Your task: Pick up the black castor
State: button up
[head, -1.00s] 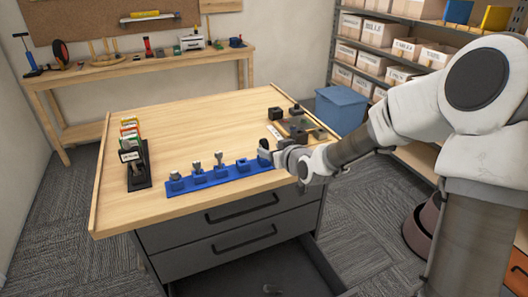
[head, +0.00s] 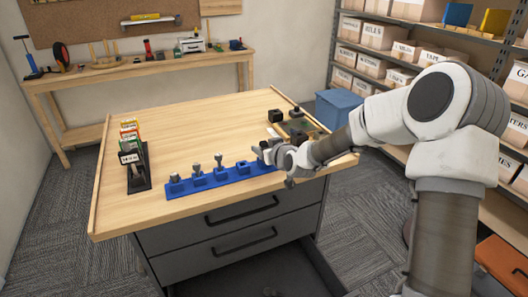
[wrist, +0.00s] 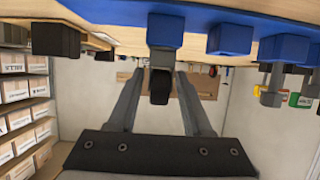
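The black castor (wrist: 160,87), a dark wheel on a grey fork, stands wheel up at the right end of the blue rack (head: 215,181). The wrist view is upside down, so there it appears to hang from a blue block of the rack (wrist: 166,30). My gripper (wrist: 158,76) is open, with one finger on each side of the castor and a visible gap to each. In the head view my gripper (head: 260,149) is at the rack's right end and largely hides the castor.
Other grey castors (head: 219,160) stand along the rack to the left. A black holder with colored cards (head: 138,178) is at the table's left. Black blocks (head: 275,116) and a small board lie behind my gripper. A lower drawer (head: 265,275) is open. The table's middle is clear.

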grip_shut()
jog(key=shift+r, duration=0.15)
